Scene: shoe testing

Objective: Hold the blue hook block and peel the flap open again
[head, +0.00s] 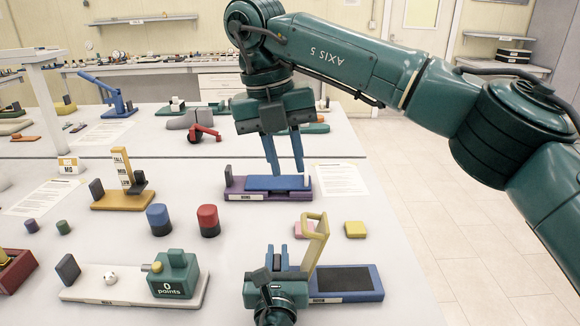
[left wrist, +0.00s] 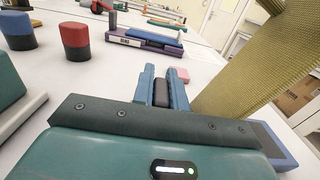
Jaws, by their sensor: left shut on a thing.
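The blue hook block (head: 375,284) lies near the front of the table, with a dark pad on top. Its yellow flap (head: 316,246) stands up, tilted, at the block's left part. The flap fills the right side of the left wrist view (left wrist: 255,70). My left gripper (head: 277,250) is shut on the block's dark grip piece (left wrist: 163,94), with one blue finger on each side. The arm partly hides the block's left end. My right gripper (head: 286,172) is open, pointing down with fingers apart, over the purple stand, away from the flap.
The purple stand (head: 240,195) with a blue bar is behind the hook block. Pink (head: 300,231) and yellow (head: 355,229) pieces lie between. Red (head: 208,220) and blue (head: 159,219) round blocks and the green points box (head: 174,276) stand to the left. Open floor lies to the right.

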